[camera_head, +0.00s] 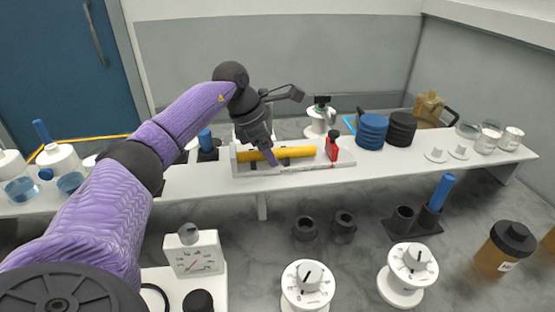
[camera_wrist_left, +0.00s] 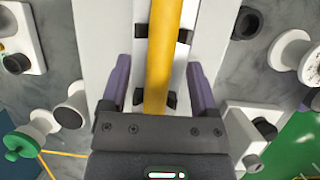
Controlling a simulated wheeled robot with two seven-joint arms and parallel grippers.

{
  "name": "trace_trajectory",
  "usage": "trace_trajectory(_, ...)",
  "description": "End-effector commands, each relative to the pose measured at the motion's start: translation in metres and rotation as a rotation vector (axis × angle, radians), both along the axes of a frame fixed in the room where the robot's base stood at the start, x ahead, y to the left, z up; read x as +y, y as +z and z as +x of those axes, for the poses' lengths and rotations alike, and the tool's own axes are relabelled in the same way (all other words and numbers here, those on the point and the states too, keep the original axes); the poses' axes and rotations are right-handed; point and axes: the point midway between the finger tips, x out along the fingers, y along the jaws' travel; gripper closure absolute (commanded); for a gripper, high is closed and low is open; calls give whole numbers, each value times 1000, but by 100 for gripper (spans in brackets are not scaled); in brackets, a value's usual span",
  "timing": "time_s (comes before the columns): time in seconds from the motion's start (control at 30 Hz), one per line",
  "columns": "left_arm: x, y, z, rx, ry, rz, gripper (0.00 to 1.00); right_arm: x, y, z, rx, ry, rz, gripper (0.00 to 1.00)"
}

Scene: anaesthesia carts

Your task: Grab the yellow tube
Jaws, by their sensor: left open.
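The yellow tube (camera_head: 290,152) lies level in a white holder (camera_head: 245,171) on the white shelf in the head view. In the left wrist view the yellow tube (camera_wrist_left: 160,55) runs lengthwise up the picture, resting on dark supports. My left gripper (camera_head: 270,158) is over the tube's left part. In the left wrist view my left gripper (camera_wrist_left: 158,85) is open, with one purple finger on each side of the tube and gaps between. Whether the fingers reach below the tube's top cannot be told. My right gripper is not in view.
A red clamp-like part (camera_head: 332,147) stands at the tube's right end. A gauge box (camera_head: 195,254) and white knobbed units (camera_head: 307,286) stand in front, lower down.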

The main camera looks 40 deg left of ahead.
Motion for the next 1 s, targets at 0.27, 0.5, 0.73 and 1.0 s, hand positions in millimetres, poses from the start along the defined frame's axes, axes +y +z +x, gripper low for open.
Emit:
trace_trajectory(0.27,0,-2,1,-1,0,1,37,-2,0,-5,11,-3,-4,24)
trace_trajectory(0.5,0,-2,1,-1,0,1,88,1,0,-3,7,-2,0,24)
trace_trajectory(0.73,0,-2,1,-1,0,1,100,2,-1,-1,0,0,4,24)
trace_trajectory(1.0,0,24,2,-7,2,0,100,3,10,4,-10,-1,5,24)
